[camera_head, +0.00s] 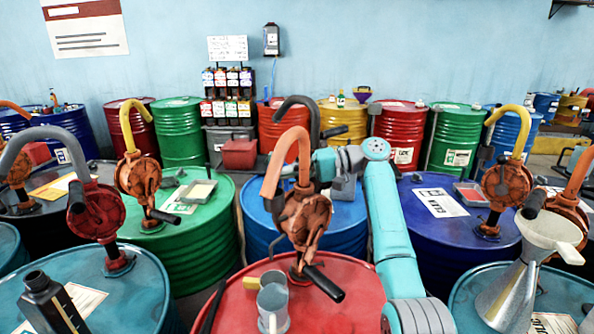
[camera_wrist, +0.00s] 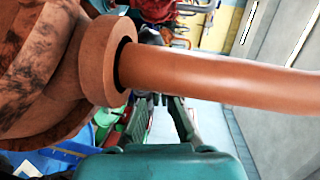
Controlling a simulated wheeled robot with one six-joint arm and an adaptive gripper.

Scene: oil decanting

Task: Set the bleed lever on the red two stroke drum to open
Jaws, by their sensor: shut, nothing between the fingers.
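The red drum (camera_head: 350,290) stands at the front centre. An orange-spouted rotary pump (camera_head: 305,215) with a rusty body rises from its lid. The pump's black-gripped crank (camera_head: 323,284) points toward the front right. A small yellow piece (camera_head: 251,283) shows on the lid beside a grey metal jug (camera_head: 273,305); I cannot tell whether it is the bleed lever or how it is set. My gripper (camera_wrist: 157,98) is shut and empty, behind the pump in the head view. In the wrist view the pump body (camera_wrist: 45,60) and spout (camera_wrist: 220,77) cross close in front, hiding much beyond.
Blue drums (camera_head: 345,225) and a green drum (camera_head: 205,245) stand behind the red one, with their own pumps. A teal drum with a metal funnel (camera_head: 515,290) is at front right. A dark bottle (camera_head: 50,300) stands on the left teal drum. My arm passes right of the pump.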

